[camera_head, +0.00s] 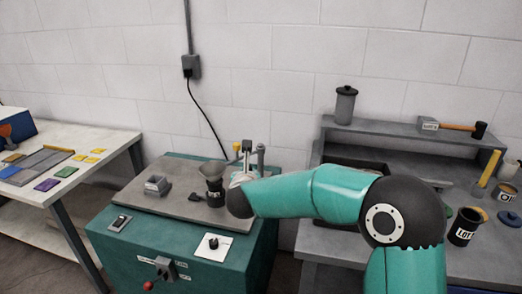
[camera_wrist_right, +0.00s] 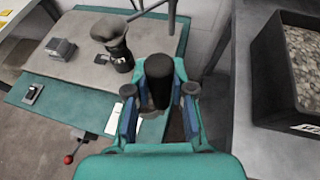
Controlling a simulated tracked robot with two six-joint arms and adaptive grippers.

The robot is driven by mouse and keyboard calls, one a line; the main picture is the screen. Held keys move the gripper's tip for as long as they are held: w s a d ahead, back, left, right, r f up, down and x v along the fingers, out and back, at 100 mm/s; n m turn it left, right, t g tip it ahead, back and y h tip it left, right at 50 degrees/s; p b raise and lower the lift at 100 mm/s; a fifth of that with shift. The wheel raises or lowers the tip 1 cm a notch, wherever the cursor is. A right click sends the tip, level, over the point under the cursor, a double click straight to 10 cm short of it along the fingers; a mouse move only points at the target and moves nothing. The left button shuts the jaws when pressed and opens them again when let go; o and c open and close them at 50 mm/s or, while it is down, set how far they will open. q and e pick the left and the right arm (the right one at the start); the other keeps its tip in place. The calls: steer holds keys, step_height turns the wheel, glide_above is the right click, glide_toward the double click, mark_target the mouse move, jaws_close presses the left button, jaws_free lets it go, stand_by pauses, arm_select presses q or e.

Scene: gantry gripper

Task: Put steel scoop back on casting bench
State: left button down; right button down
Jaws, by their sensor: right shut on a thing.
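My right gripper (camera_wrist_right: 160,108) is shut on a dark cylindrical handle (camera_wrist_right: 158,80), which looks like the steel scoop's handle. The scoop's bowl is hidden, so I cannot tell how it is turned. In the head view my right arm reaches left and its wrist covers the gripper and the held thing, near the right edge of the teal machine (camera_head: 185,240). The grey bench (camera_head: 345,243) with a raised shelf, likely the casting bench, stands at right. My left gripper is not in view.
A dark funnel-shaped cup (camera_head: 213,184) and a small grey block (camera_head: 157,185) stand on the machine's top. A gravel-filled bin (camera_wrist_right: 302,65) is on the bench. Cups, a hammer (camera_head: 455,127) and a lidded canister (camera_head: 345,105) are also there. A gap separates machine and bench.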

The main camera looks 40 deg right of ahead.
steer(key=s+a+f+n+y+b, duration=0.2)
steer(key=a+f, duration=0.3)
steer(key=f, duration=0.5)
steer(key=s+a+f+n+t+y+b, duration=0.1)
steer(key=s+a+f+n+y+b, duration=0.1)
steer(key=f, duration=0.8)
steer(key=s+a+f+n+t+y+b, duration=0.1)
steer(key=a+f+n+y+b, duration=0.1)
steer(key=a+f+b, duration=0.4)
steer(key=a+f+y, duration=0.1)
steer(key=a+f, duration=0.2)
steer(key=f, duration=0.2)
steer(key=shift+s+n+y, duration=0.3)
steer(key=shift+s+n, duration=0.1)
steer(key=shift+d, duration=0.1)
